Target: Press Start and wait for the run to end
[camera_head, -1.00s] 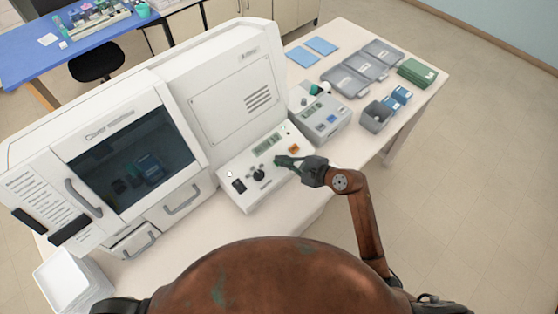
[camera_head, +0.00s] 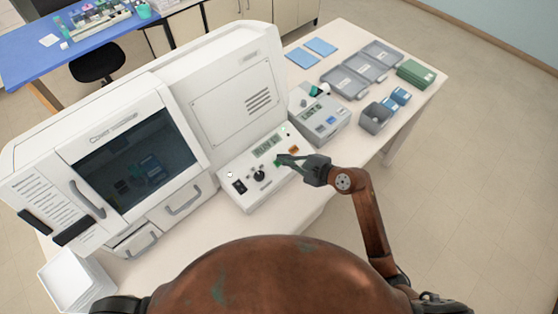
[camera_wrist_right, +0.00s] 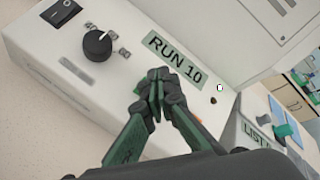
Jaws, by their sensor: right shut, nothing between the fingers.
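The white stainer (camera_head: 235,100) stands on the table with its dark window door closed. Its control panel (camera_head: 240,200) juts out at the front right, with a black knob (camera_head: 259,174), a rocker switch (camera_head: 239,187), an orange button (camera_head: 294,149) and a display (camera_head: 268,146). In the right wrist view the display (camera_wrist_right: 174,60) reads "RUN 10". My right gripper (camera_head: 280,161) is shut and empty, its fingertips at the panel just below the display. My left gripper is not in view.
A smaller grey device (camera_head: 320,122) with its own display stands right of the panel. Grey trays (camera_head: 345,84), blue pads (camera_head: 303,57), a green box (camera_head: 415,74) and a grey holder (camera_head: 375,118) lie farther right. White trays (camera_head: 75,280) stand at the front left.

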